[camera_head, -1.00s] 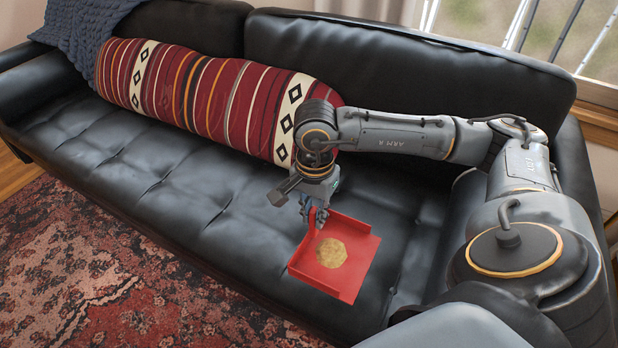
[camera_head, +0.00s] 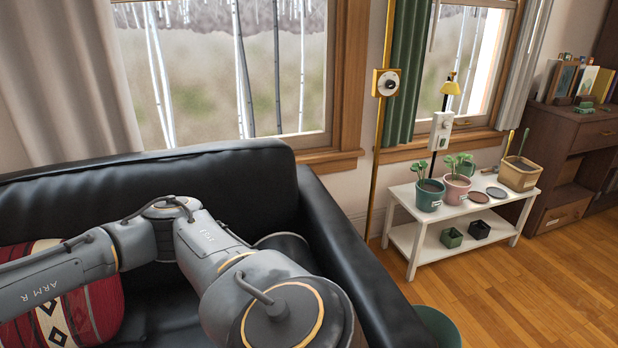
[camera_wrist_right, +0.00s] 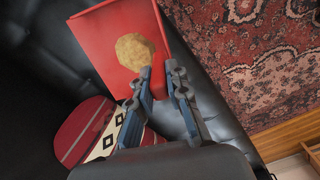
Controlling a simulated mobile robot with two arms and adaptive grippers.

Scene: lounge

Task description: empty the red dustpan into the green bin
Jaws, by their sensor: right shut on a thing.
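The red dustpan (camera_wrist_right: 93,42) shows in the right wrist view with a round tan heap of crumbs (camera_wrist_right: 133,50) on it. I cannot tell whether the dustpan rests on the seat or is raised. In the head view, the dark green rim of a round bin (camera_head: 437,326) shows at the bottom edge, beside the sofa's right arm; its inside is mostly cut off. My left gripper is in neither view.
The black sofa's armrest (camera_head: 345,255) stands between my right arm and the bin. A striped red cushion (camera_head: 75,310) lies on the sofa. A white plant bench (camera_head: 470,215) with several pots stands beyond, near a thin brass pole (camera_head: 376,150). Wooden floor (camera_head: 530,290) is clear at right.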

